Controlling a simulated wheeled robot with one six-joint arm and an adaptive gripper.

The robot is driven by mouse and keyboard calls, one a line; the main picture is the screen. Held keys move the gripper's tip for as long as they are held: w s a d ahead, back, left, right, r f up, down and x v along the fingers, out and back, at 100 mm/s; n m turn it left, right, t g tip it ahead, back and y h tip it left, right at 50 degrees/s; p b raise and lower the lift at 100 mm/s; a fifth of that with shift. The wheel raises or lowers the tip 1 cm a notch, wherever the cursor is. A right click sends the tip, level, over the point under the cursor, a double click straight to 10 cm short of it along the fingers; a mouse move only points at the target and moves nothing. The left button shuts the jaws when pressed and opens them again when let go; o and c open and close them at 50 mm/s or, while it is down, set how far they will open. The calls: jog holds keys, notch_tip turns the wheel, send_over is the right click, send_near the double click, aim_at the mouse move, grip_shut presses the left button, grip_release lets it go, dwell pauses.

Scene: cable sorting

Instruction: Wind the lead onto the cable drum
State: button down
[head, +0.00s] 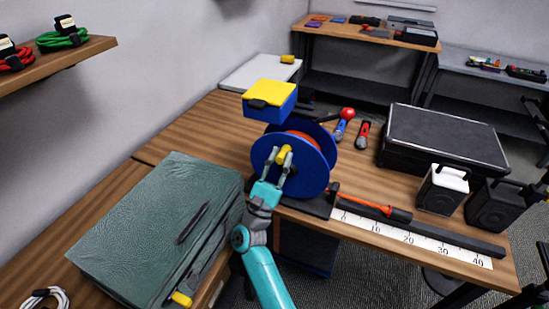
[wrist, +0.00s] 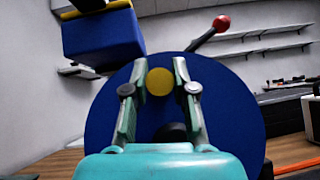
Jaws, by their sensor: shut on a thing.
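The blue cable drum (head: 314,182) stands upright on a dark base at the front edge of the wooden bench. Some orange lead (head: 305,138) shows between its flanges. The rest of the orange lead (head: 358,200) runs right along the bench to a dark connector (head: 396,214). My gripper (head: 285,160) is at the near face of the drum, shut on the yellow crank knob (wrist: 160,82). In the wrist view the knob sits between the two fingers, in front of the blue flange (wrist: 235,115).
A white ruler strip (head: 430,246) lies along the bench's front edge. A blue box with a yellow lid (head: 270,96) is behind the drum. A green case (head: 150,225) stands at left.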

jog(key=shift+s+d+m+g+h, duration=0.1)
jog(key=shift+d+m+g+h, duration=0.15)
jog(key=shift+m+g+h, duration=0.35)
jog(key=shift+s+d+m+g+h, duration=0.1)
jog(key=shift+d+m+g+h, duration=0.2)
jog(key=shift+m+h, duration=0.6)
jog(key=c, duration=0.9)
grip_release()
jog(key=shift+f, duration=0.1)
jog(key=shift+v, duration=3.7)
jog(key=shift+s, duration=0.1)
